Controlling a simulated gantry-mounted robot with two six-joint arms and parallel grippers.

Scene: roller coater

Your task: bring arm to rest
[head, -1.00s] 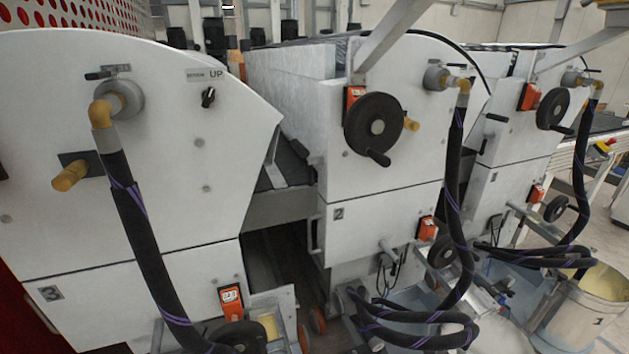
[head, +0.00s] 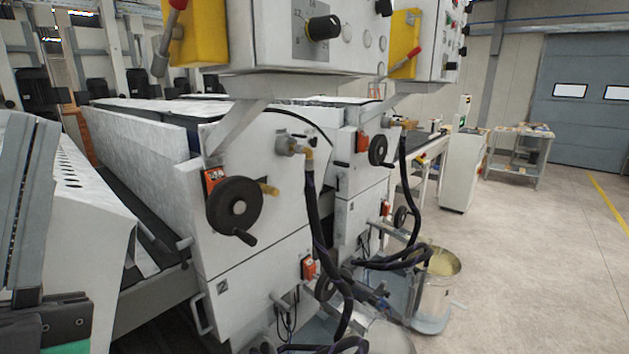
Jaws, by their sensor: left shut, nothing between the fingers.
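My left gripper (head: 52,325) shows dark at the bottom left corner, partly cut off by the frame edge, with a green patch below it. It is shut, and nothing shows held in it. It appears in front of the white roller coater housing (head: 95,215) at the left; I cannot tell the gap between them. My right gripper is out of view.
The second coater (head: 265,250) has a black handwheel (head: 235,205) and hanging black hoses (head: 313,210). Control boxes (head: 310,40) overhang it. A metal bucket (head: 437,285) stands right of the machines. The concrete floor (head: 530,260) at the right is clear.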

